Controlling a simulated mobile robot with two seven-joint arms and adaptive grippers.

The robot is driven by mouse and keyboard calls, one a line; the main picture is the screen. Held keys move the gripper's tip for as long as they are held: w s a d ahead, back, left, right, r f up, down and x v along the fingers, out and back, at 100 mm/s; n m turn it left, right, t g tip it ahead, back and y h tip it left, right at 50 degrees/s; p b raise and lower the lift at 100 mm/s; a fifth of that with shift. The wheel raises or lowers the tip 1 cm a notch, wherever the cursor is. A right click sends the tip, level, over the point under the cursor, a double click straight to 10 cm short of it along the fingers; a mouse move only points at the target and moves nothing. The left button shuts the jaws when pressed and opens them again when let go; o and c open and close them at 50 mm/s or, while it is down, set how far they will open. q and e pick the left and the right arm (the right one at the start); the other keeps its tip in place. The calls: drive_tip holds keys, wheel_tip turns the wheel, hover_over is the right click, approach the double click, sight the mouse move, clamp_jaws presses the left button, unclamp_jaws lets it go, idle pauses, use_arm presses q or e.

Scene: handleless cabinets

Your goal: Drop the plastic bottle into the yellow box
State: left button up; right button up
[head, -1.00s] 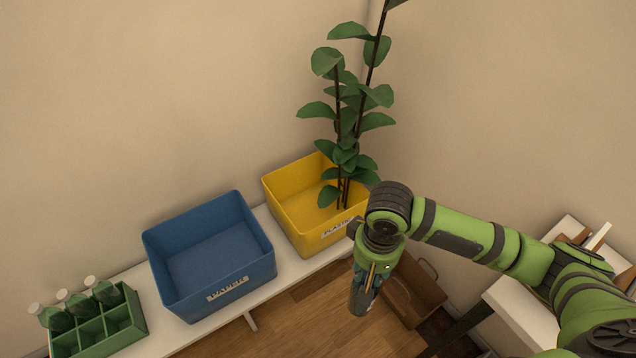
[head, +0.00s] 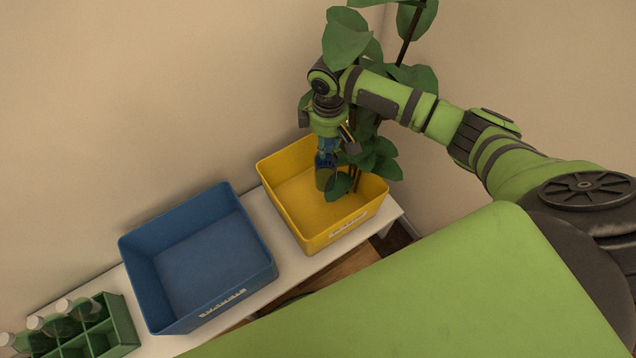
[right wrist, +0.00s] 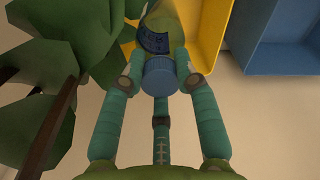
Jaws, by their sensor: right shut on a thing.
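The yellow box (head: 288,213) stands on a white bench in the head view, with a label on its front. My right gripper (head: 327,158) is above the box, pointing down. It is shut on the plastic bottle (head: 325,178), which hangs over the box opening, partly hidden by leaves. In the right wrist view the bottle (right wrist: 176,22) shows its blue cap (right wrist: 160,76) between the fingers, with a dark blue band below it. The yellow box (right wrist: 207,38) shows beyond it. My left gripper is not in view.
A blue box (head: 205,255) stands to the left of the yellow one. A green crate (head: 110,330) with several bottles is at the far left. A leafy plant (head: 348,38) rises by the yellow box, its leaves close to my gripper.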

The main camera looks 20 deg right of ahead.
wheel_tip(320, 180, down, 8)
drive_tip(key=w+d+n+b, duration=0.2)
drive_tip(key=w+b, duration=0.1)
drive_tip(key=b, duration=0.4)
drive_tip(key=shift+n, duration=0.3)
drive_tip(key=o, duration=1)
drive_tip(key=shift+s, duration=0.1)
drive_tip(key=shift+o, duration=0.6)
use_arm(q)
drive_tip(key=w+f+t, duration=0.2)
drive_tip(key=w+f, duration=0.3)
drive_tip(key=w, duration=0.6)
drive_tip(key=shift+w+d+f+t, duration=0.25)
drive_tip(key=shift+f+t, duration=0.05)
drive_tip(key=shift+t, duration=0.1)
use_arm(e)
wheel_tip(320, 180, up, 12)
